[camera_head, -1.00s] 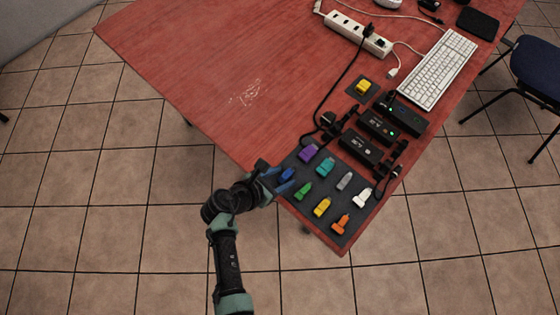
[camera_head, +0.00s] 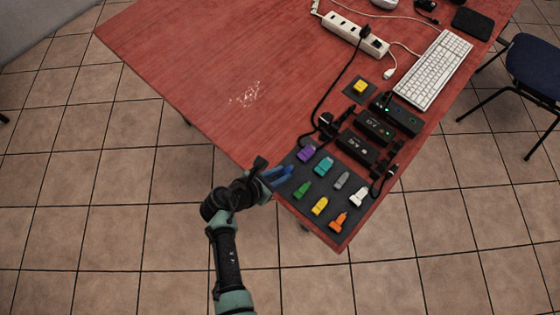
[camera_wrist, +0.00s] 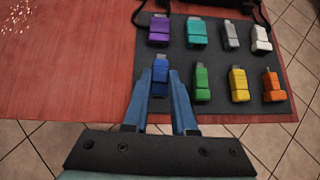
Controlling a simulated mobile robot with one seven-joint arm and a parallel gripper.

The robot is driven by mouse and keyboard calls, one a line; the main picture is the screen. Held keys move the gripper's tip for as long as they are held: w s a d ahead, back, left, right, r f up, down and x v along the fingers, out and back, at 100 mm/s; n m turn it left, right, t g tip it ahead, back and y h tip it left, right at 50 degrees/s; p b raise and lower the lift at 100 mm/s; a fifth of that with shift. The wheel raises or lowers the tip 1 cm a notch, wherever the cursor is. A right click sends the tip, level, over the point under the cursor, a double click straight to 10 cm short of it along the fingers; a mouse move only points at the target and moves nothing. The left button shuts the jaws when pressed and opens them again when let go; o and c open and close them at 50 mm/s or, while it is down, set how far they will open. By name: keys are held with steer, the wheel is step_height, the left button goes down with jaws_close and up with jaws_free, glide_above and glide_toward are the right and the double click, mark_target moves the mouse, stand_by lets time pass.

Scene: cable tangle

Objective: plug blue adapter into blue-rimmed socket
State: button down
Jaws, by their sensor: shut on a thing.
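The blue adapter (camera_wrist: 159,74) is between the fingertips of my gripper (camera_wrist: 161,84) in the wrist view, its metal plug end pointing away from me. My gripper is shut on it at the left front corner of the dark mat (camera_wrist: 220,104); whether it is clear of the mat cannot be told. In the head view my gripper (camera_head: 284,174) has blue fingers, and the adapter blends with them. Several black socket boxes stand beyond the mat, among them a near one (camera_head: 357,147), a middle one (camera_head: 375,127) and a far one (camera_head: 402,113). I cannot make out a blue rim clearly.
Purple (camera_wrist: 160,31), teal (camera_wrist: 196,33), green (camera_wrist: 202,82), yellow (camera_wrist: 239,85) and other adapters lie close by on the mat. Black cables lie around the boxes. A white power strip (camera_head: 350,34) and keyboard (camera_head: 433,69) are farther back.

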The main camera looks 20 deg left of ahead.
steer(key=shift+r+p, duration=2.45)
steer(key=shift+r, duration=0.1)
steer(key=c, duration=1.2)
jaws_free()
steer(key=shift+c, duration=0.2)
jaws_close()
